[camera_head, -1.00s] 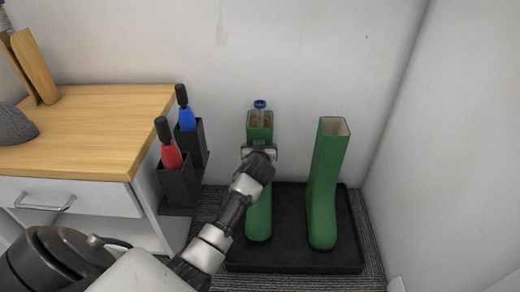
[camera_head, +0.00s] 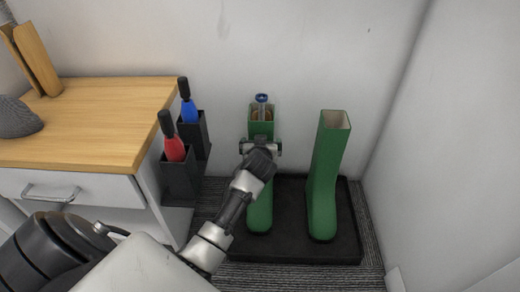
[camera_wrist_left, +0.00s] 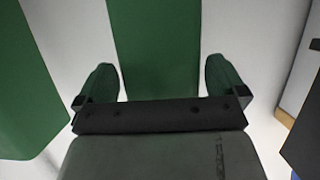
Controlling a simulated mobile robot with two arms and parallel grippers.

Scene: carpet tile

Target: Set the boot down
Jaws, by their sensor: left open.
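Two green boots stand upright on a black tray (camera_head: 298,254). The left boot (camera_head: 260,214) has a tan insert with a blue-topped rod (camera_head: 262,100) in its opening. My left gripper (camera_head: 260,148) is at the upper shaft of this boot, with a finger on either side and gaps between. The wrist view shows the left gripper (camera_wrist_left: 160,82) open, the green shaft (camera_wrist_left: 155,45) between its fingers. The right boot (camera_head: 324,190) stands apart, its top empty as far as I see; it fills the left of the wrist view (camera_wrist_left: 25,90). My right gripper is not in view.
A wood-topped white cabinet (camera_head: 95,125) stands at the left. Dark holders on its side carry a red-handled brush (camera_head: 172,145) and a blue-handled one (camera_head: 189,108). White walls close off the back and right. Striped carpet shows around the tray.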

